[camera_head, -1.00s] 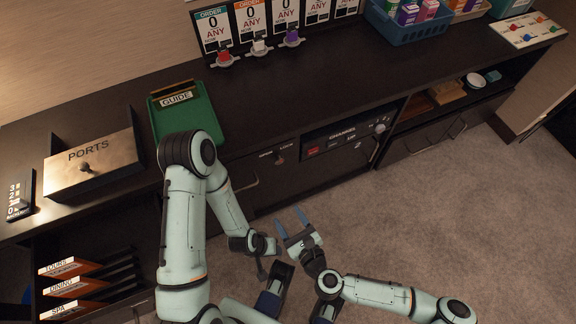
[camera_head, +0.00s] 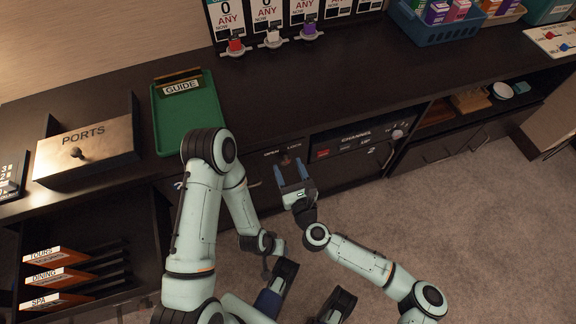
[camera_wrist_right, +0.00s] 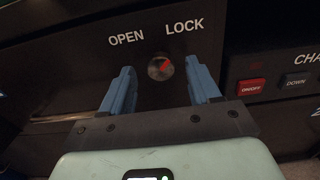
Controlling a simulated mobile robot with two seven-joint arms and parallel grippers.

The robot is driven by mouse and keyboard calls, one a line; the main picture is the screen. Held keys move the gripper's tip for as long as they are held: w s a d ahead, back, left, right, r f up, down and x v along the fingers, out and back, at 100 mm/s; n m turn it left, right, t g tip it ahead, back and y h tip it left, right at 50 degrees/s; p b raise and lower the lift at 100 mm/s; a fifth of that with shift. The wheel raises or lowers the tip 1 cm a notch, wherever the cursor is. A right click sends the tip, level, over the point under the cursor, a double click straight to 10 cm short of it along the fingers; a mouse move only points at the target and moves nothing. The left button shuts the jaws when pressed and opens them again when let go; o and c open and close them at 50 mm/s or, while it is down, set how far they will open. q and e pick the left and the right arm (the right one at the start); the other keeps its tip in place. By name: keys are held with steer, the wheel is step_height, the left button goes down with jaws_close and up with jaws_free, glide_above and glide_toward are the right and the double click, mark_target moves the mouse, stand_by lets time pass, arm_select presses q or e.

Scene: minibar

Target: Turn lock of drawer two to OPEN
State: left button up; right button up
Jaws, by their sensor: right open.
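The lock knob (camera_wrist_right: 161,67) is a round metal knob with a red mark. It sits on the dark cabinet front below the words OPEN and LOCK. The red mark points up and right, toward LOCK. In the head view the knob (camera_head: 285,160) is small, just beyond my right fingertips. My right gripper (camera_head: 291,169) is open, with its blue fingers on either side of the knob in the wrist view and no clear contact. My left gripper (camera_head: 266,250) is low, away from the lock; its jaws are too small to judge.
A channel panel (camera_head: 352,143) with a red button is right of the lock. A green GUIDE tray (camera_head: 188,118) and a PORTS box (camera_head: 88,150) stand on the counter (camera_head: 330,95). Carpet (camera_head: 470,220) is open at right.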

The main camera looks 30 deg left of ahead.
arm_select(q)
steer(key=shift+w+a+f, duration=0.1)
steer(key=shift+w, duration=0.1)
arm_select(e)
steer(key=shift+w+a, duration=0.45)
steer(key=shift+a, duration=0.1)
steer(key=c, duration=1.1)
steer(key=shift+o, duration=0.3)
